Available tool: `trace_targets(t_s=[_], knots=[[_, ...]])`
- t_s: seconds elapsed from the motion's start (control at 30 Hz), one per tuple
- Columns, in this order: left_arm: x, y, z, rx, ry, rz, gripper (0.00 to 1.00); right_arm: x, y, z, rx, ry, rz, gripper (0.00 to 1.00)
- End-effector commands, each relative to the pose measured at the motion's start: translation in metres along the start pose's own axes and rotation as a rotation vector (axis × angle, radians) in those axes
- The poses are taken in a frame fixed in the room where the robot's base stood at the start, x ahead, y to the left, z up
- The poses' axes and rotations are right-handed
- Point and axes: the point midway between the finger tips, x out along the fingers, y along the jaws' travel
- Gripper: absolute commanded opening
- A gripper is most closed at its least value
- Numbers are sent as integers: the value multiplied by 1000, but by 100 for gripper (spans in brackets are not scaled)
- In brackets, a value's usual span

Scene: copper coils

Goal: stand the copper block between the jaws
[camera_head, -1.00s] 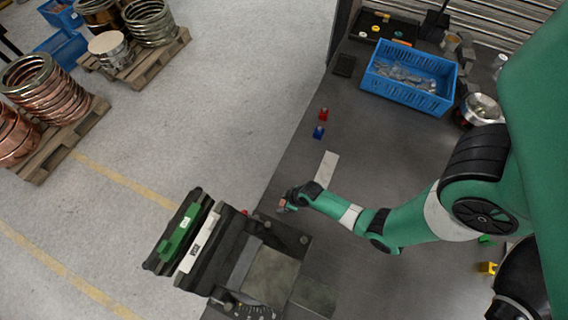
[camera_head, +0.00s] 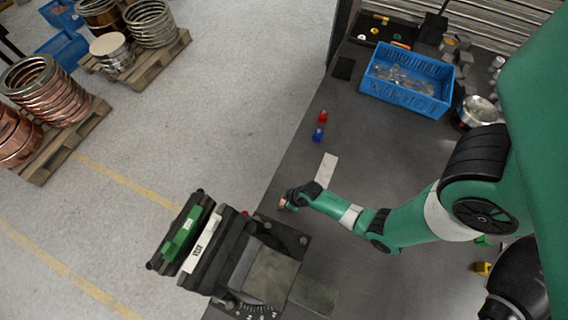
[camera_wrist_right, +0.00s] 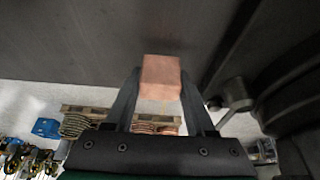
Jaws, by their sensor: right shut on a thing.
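The copper block (camera_wrist_right: 161,76) shows in the right wrist view, gripped between the two dark fingers of my right gripper (camera_wrist_right: 160,92). In the head view my right gripper (camera_head: 285,202) is above the bench near its left edge, just up and right of the vise. Only a small copper-coloured bit of the block shows there. The vise (camera_head: 262,275) is dark, with a green bar (camera_head: 182,232) and a white labelled bar (camera_head: 201,245) at its left end. The gap between its jaws is hard to make out. My left gripper is not in view.
A blue crate (camera_head: 405,96) of clear parts stands at the back of the bench. Small red (camera_head: 322,117) and blue (camera_head: 318,135) pieces and a pale strip (camera_head: 328,168) lie beyond my right gripper. Pallets of coils (camera_head: 50,95) stand on the floor at left.

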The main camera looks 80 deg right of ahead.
Motion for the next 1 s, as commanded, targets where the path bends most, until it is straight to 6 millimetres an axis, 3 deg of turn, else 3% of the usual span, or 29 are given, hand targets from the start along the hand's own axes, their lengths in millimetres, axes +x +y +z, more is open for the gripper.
trace_targets(t_s=[0.4,1.0], knots=[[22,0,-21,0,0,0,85,-28,0,-13,0,2,1,6],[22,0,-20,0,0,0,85,-28,0,-13,0,2,0,6]])
